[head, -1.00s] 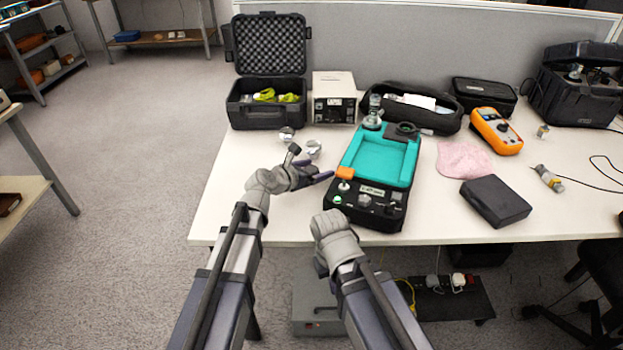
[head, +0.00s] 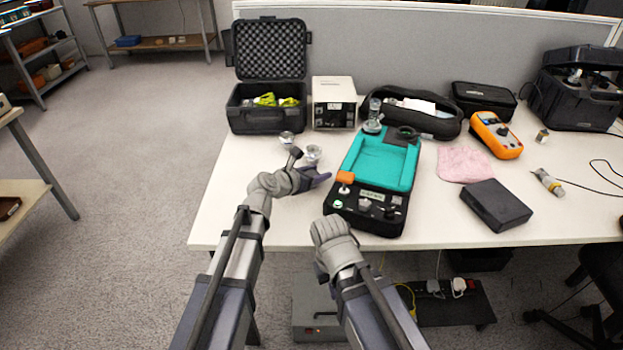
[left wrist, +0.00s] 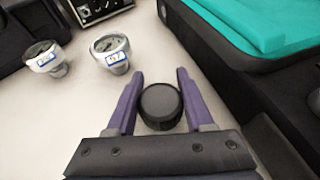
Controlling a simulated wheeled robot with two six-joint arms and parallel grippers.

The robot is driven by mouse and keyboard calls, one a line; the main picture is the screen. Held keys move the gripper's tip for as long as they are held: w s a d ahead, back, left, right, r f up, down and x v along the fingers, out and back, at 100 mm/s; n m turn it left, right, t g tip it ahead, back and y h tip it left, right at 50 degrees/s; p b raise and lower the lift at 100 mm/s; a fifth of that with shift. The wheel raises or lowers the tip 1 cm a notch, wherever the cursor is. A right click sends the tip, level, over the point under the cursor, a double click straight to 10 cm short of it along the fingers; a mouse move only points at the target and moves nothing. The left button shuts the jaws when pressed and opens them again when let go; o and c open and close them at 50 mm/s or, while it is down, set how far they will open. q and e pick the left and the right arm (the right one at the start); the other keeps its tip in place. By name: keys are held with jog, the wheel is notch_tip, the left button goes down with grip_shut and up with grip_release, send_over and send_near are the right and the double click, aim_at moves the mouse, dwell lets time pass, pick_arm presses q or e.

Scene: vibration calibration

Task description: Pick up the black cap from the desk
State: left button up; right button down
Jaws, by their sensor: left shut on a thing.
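The black cap (left wrist: 160,106) is a short round dark disc on the white desk (head: 240,205). In the left wrist view it sits between the purple fingers of my left gripper (left wrist: 160,76), which is shut on it. In the head view my left gripper (head: 318,178) is low over the desk, just left of the teal-and-black device, and I cannot make out the cap there. My right arm ends at the front desk edge; its grey wrist (head: 333,238) shows, but its fingers are hidden.
The teal-and-black device (head: 382,165) stands close right of my left gripper. Two silver weights (left wrist: 110,50) lie beyond it. An open black case (head: 265,118) and a white box (head: 334,100) are behind. The desk's left front is clear.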

pick_arm(q)
grip_shut()
jog(key=shift+r, duration=0.1)
notch_tip(320, 180, up, 10)
jog(key=p, duration=1)
